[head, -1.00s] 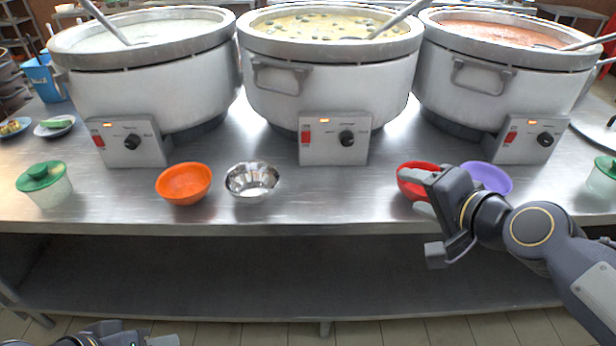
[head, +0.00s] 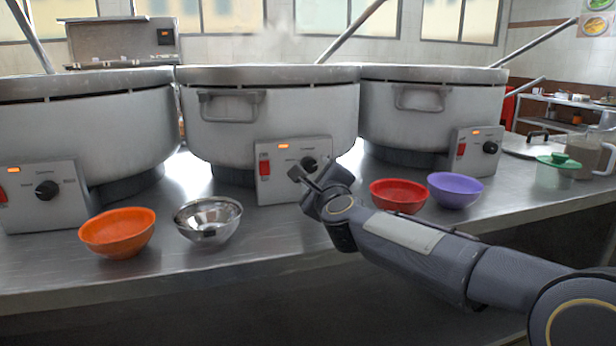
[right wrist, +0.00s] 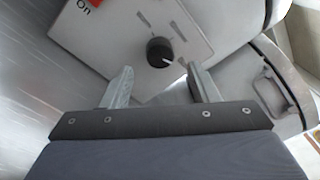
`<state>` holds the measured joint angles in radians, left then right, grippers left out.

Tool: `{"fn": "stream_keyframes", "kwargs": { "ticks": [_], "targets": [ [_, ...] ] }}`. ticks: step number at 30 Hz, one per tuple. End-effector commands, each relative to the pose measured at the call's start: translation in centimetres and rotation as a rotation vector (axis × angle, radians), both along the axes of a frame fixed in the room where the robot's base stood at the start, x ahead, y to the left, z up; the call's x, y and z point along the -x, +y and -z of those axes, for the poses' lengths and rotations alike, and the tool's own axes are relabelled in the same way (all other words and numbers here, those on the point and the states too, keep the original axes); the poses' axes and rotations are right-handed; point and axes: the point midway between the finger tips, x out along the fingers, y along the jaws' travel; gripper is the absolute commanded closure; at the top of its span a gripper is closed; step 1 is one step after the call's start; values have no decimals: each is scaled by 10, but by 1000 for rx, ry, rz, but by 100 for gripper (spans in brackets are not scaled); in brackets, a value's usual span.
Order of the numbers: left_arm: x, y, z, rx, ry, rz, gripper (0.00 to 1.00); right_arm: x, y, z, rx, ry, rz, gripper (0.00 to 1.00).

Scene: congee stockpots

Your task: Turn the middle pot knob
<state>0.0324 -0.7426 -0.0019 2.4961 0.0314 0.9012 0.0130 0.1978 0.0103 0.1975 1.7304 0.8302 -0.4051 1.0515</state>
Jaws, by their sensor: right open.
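The middle pot (head: 272,115) stands on the steel counter with its control box (head: 266,172) at the front. Its black knob (head: 309,164) sits right of the red switch (head: 264,167). My right gripper (head: 314,180) is open and empty in front of the box, just below the knob in the head view. In the right wrist view the knob (right wrist: 160,52) lies ahead of and roughly between the two fingertips (right wrist: 158,72), apart from both. The knob's white mark points to the right and slightly down there. My left gripper does not show.
The left pot (head: 75,125) and right pot (head: 415,110) flank the middle one. An orange bowl (head: 117,233), a metal bowl (head: 208,220), a red bowl (head: 398,196) and a purple bowl (head: 455,190) stand along the counter's front. The red bowl is close to my right arm.

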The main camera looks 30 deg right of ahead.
Motion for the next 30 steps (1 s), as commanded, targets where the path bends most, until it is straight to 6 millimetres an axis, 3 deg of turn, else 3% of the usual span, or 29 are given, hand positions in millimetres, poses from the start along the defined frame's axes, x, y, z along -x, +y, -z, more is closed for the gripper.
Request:
{"fn": "stream_keyframes", "kwargs": {
  "ticks": [7, 18, 28, 30],
  "targets": [
    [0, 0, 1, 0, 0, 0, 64, -32, -10, 1, 2, 2, -2, 45],
    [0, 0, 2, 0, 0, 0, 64, -38, -12, 0, 3, 1, -2, 45],
    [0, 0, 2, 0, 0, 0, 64, -38, -12, 0, 3, 1, -2, 89],
    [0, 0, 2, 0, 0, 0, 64, -38, -12, 0, 3, 1, -2, 90]
  ]
}}
